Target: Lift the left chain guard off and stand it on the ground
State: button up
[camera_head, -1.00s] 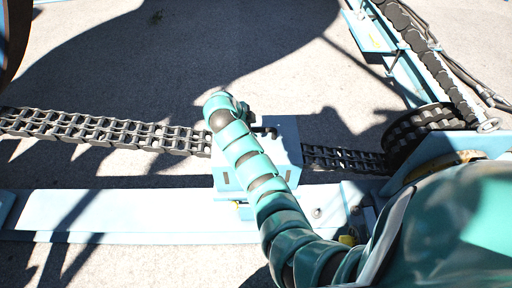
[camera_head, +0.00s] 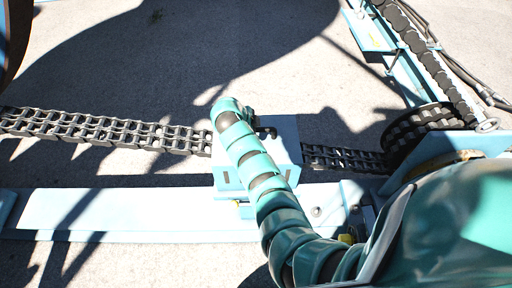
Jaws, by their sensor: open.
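The chain guard is a light-blue box (camera_head: 287,150) over the chain, with a black handle (camera_head: 268,131) on its top. My teal segmented arm crosses in front of the guard and hides its left part. My gripper (camera_head: 250,115) shows only as a small dark piece at the arm's far end, just left of and beyond the handle. It is open and holds nothing that I can see. Its fingertips are mostly hidden, and I cannot tell whether they touch the handle.
A heavy roller chain (camera_head: 95,130) runs from the left under the guard to a dark sprocket (camera_head: 418,127) at the right. A light-blue beam (camera_head: 130,212) lies along the front. Bare concrete ground (camera_head: 215,45) is open beyond the chain, partly in shadow.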

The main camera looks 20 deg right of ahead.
jog(key=shift+f+b, duration=0.2)
jog(key=shift+b, duration=0.25)
dwell(0.5)
grip_shut()
dwell(1.2)
